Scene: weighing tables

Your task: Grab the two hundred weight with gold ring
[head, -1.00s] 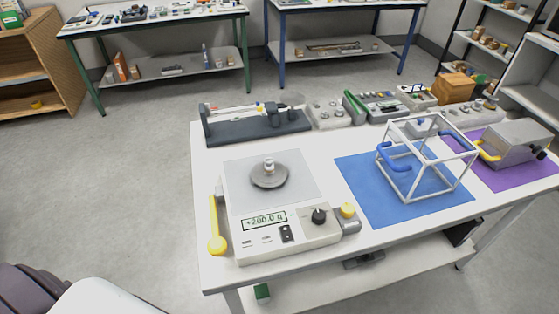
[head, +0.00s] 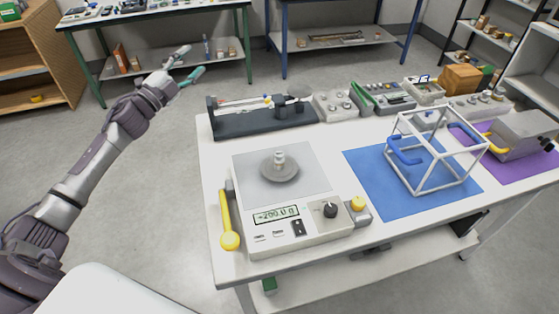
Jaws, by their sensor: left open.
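A small silvery weight (head: 279,159) stands upright on the round grey pan (head: 279,172) of the white scale (head: 290,235) at the near left of the table. The scale's display (head: 275,216) reads about 200.0. The weight is too small to make out its ring for sure. My left gripper (head: 190,64) is open and empty. It is up and to the left of the table, over the floor, well apart from the weight. My right gripper is not in view.
A white frame (head: 437,150) with blue handles stands on a blue mat (head: 375,200) to the right. Grey blocks holding small weights (head: 335,106) line the back edge.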

